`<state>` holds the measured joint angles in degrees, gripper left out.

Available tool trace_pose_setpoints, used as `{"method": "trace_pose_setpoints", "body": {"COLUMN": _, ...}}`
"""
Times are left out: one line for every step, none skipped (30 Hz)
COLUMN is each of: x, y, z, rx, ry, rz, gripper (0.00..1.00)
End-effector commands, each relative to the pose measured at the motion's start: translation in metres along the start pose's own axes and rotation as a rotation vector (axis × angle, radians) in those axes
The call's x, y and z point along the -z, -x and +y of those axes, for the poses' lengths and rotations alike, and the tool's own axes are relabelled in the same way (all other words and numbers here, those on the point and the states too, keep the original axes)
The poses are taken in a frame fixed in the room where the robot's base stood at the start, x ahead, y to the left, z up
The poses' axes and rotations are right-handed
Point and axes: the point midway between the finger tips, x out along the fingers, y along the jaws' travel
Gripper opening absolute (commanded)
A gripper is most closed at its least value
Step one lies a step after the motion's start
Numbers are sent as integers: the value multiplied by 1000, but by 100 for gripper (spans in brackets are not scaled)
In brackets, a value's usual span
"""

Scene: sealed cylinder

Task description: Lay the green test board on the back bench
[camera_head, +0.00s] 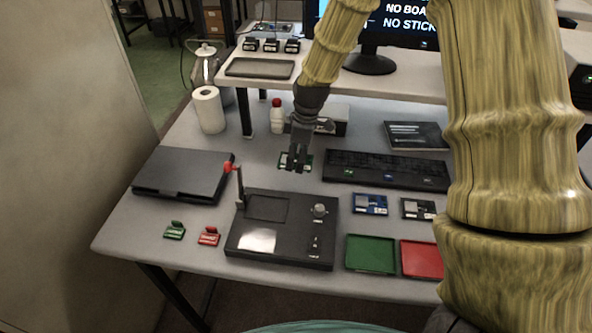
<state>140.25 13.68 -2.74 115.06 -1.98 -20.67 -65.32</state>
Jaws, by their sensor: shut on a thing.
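My gripper (297,163) hangs over the middle of the grey table, left of the keyboard. It is shut on a small green board (283,160), which shows as green edges on both sides of the fingers. The fingers hide most of the board. I cannot tell its height above the table. A raised pale bench (400,88) runs along the back of the table, behind the gripper, with a monitor on it.
A black device (285,245) with a red-knobbed lever (229,168) stands in front of my gripper. A green tray (370,254), a red tray (420,259) and a blue board (370,204) lie at right. A dark tray (259,67) and several black blocks occupy the raised bench's left end.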

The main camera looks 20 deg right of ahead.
Motion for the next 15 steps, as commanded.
{"method": "trace_pose_setpoints", "body": {"x": -1, "y": -5, "z": -1, "rx": 3, "ry": 0, "rz": -2, "gripper": 38}}
{"method": "trace_pose_setpoints", "body": {"x": -1, "y": -7, "z": -1, "rx": 2, "ry": -1, "rz": -1, "gripper": 38}}
{"method": "trace_pose_setpoints", "body": {"x": -2, "y": -10, "z": -1, "rx": 1, "ry": -1, "rz": -1, "gripper": 38}}
{"method": "trace_pose_setpoints", "body": {"x": -2, "y": -13, "z": 0, "rx": 1, "ry": -1, "rz": 0, "gripper": 38}}
{"method": "trace_pose_setpoints", "body": {"x": -2, "y": -14, "z": 0, "rx": 1, "ry": -1, "rz": 0, "gripper": 38}}
{"method": "trace_pose_setpoints", "body": {"x": -2, "y": -16, "z": -1, "rx": 1, "ry": -2, "rz": 0, "gripper": 38}}
{"method": "trace_pose_setpoints", "body": {"x": -2, "y": -17, "z": 0, "rx": 1, "ry": -2, "rz": 0, "gripper": 38}}
{"method": "trace_pose_setpoints", "body": {"x": -2, "y": -18, "z": 0, "rx": 1, "ry": -2, "rz": 0, "gripper": 38}}
{"method": "trace_pose_setpoints", "body": {"x": -3, "y": -20, "z": -1, "rx": 1, "ry": -2, "rz": 0, "gripper": 38}}
{"method": "trace_pose_setpoints", "body": {"x": -3, "y": -21, "z": -1, "rx": 2, "ry": -2, "rz": 0, "gripper": 38}}
{"method": "trace_pose_setpoints", "body": {"x": -3, "y": -23, "z": -1, "rx": 2, "ry": -2, "rz": 0, "gripper": 38}}
{"method": "trace_pose_setpoints", "body": {"x": -4, "y": -27, "z": -1, "rx": 2, "ry": -2, "rz": 0, "gripper": 38}}
{"method": "trace_pose_setpoints", "body": {"x": -5, "y": -30, "z": -1, "rx": 2, "ry": -1, "rz": 0, "gripper": 38}}
{"method": "trace_pose_setpoints", "body": {"x": -5, "y": -34, "z": -1, "rx": 2, "ry": -1, "rz": -1, "gripper": 38}}
{"method": "trace_pose_setpoints", "body": {"x": -6, "y": -38, "z": -1, "rx": 2, "ry": -1, "rz": -1, "gripper": 38}}
